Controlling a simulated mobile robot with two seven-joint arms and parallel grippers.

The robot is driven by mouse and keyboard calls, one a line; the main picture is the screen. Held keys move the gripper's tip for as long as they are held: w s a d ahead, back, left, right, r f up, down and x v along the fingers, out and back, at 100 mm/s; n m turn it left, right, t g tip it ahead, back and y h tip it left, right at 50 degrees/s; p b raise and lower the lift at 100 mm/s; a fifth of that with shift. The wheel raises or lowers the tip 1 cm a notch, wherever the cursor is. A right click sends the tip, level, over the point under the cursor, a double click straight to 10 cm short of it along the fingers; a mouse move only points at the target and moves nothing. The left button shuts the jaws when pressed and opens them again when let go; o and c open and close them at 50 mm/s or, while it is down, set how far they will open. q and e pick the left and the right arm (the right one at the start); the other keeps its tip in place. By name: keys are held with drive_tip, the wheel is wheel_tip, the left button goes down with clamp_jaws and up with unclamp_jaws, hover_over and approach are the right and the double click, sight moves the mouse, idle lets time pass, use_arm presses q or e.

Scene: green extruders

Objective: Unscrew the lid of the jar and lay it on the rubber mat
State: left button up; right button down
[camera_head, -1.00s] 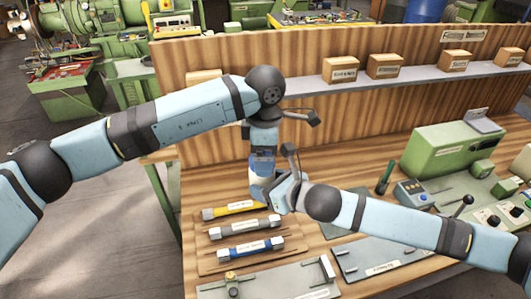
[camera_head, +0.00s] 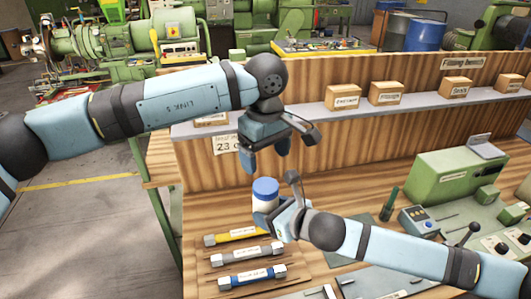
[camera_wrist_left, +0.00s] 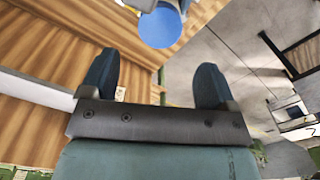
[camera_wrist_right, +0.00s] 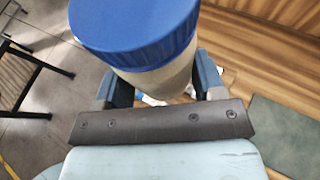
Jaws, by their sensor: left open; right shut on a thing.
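The jar is white with a blue lid (camera_head: 265,188) on top, and it stands upright in the head view. My right gripper (camera_head: 272,212) is shut on the jar's body (camera_wrist_right: 165,78), below the lid. My left gripper (camera_head: 267,152) is open and empty above the lid, apart from it. In the left wrist view the lid (camera_wrist_left: 160,27) shows beyond the open fingertips, at the top edge. A dark grey-green flat sheet (camera_wrist_right: 285,132) lies on the bench in the right wrist view; I cannot tell if it is the rubber mat.
A wooden tray with labelled yellow (camera_head: 236,235), grey and blue tools lies in front of the jar. A shelf with small boxes (camera_head: 341,97) runs along the back panel. A green machine (camera_head: 450,152) and a control box (camera_head: 418,221) stand at the right.

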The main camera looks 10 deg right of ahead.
sight(266, 185)
use_arm(q)
drive_tip(key=shift+m, duration=0.3)
drive_tip(key=shift+f, duration=3.9)
drive_tip(key=c, duration=0.9)
drive_tip(key=n, duration=0.6)
drive_tip(key=shift+c, duration=0.2)
drive_tip(key=n, duration=0.7)
